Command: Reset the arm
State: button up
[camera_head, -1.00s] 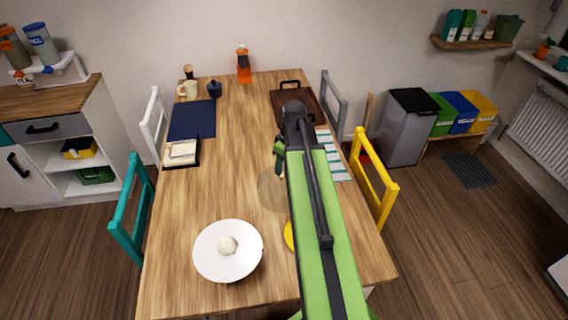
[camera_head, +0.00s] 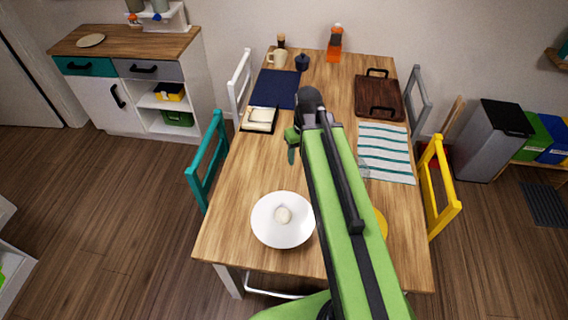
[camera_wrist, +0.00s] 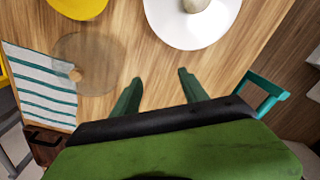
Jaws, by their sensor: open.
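My green arm reaches out over the wooden table (camera_head: 240,220) from its near edge. My gripper (camera_head: 291,146) is beyond the white plate, near the black-edged notebook (camera_head: 260,118). In the wrist view my gripper (camera_wrist: 160,88) shows two green fingers spread apart, with only table surface between them. Nothing is held. The white plate (camera_head: 268,232) bears a small pale round item (camera_head: 283,215). The plate also shows in the wrist view (camera_wrist: 170,28), apart from the fingers. Part of the table is hidden behind my arm.
A striped cloth (camera_head: 386,150), a dark tray (camera_head: 375,97) and a yellow plate (camera_head: 381,224) are on the right. A clear round lid (camera_wrist: 107,62) lies beside the cloth. An orange bottle (camera_head: 335,45) stands at the back. Teal (camera_head: 206,165) and yellow (camera_head: 437,190) chairs flank the table.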

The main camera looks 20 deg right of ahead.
jog(key=s+a+f+m+b, duration=0.1)
jog(key=s+a, duration=0.1)
jog(key=a, duration=0.6)
jog(key=shift+s+f+b, duration=0.15)
jog(key=shift+f+b, duration=0.25)
